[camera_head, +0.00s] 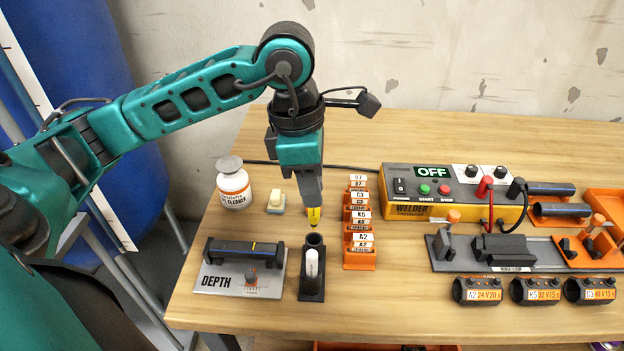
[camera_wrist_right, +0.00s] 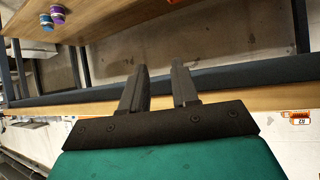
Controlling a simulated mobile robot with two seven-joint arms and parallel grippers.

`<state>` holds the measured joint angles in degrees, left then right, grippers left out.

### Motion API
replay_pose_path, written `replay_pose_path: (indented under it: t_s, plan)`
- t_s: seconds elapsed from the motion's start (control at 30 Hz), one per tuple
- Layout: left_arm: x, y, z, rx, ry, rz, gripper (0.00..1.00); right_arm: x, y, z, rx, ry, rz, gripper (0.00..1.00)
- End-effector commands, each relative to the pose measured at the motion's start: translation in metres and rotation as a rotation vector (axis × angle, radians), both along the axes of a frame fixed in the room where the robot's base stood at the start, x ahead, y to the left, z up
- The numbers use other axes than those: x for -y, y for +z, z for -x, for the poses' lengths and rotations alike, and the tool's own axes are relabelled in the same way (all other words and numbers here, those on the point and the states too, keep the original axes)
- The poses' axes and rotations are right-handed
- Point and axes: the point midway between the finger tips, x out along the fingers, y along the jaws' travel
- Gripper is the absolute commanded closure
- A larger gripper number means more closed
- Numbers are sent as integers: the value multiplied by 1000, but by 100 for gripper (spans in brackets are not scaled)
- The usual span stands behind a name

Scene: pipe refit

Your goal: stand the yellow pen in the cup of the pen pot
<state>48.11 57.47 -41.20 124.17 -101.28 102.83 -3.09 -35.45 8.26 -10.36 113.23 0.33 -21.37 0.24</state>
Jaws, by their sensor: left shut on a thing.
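My left gripper (camera_head: 312,204) points straight down and is shut on the yellow pen (camera_head: 314,216). The pen is upright with its dark tip down. In the head view the tip shows just above the dark round cup of the pen pot (camera_head: 313,284), apart from it as far as I can tell. The pot is black and stands on the table; a white piece shows on its front. The pen's upper part is hidden by the fingers. My right gripper (camera_wrist_right: 158,80) is open and empty in the right wrist view, its two fingers well apart.
Left of the pot are a DEPTH gauge (camera_head: 216,281), a white cleaner bottle (camera_head: 234,187) and a small cream block (camera_head: 276,203). Close on the right is an orange rack of tags (camera_head: 360,261). The welder box (camera_head: 408,208) stands further right on the wooden table (camera_head: 420,318).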

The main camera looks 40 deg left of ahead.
Motion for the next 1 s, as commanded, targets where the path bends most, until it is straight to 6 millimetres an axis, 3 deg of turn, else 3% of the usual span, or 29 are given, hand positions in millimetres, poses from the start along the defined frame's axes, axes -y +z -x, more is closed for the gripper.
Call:
replay_pose_path:
  t_s: [0.17,0.37,1.0]
  plan:
    - [0,-23,0,-1,0,-1,100,-4,-12,0,-11,5,-7,71]
    - [0,-19,0,1,0,-1,100,-5,-1,-5,2,7,-9,71]
    - [1,-22,0,1,-1,-1,100,-3,-10,-4,3,9,-3,71]
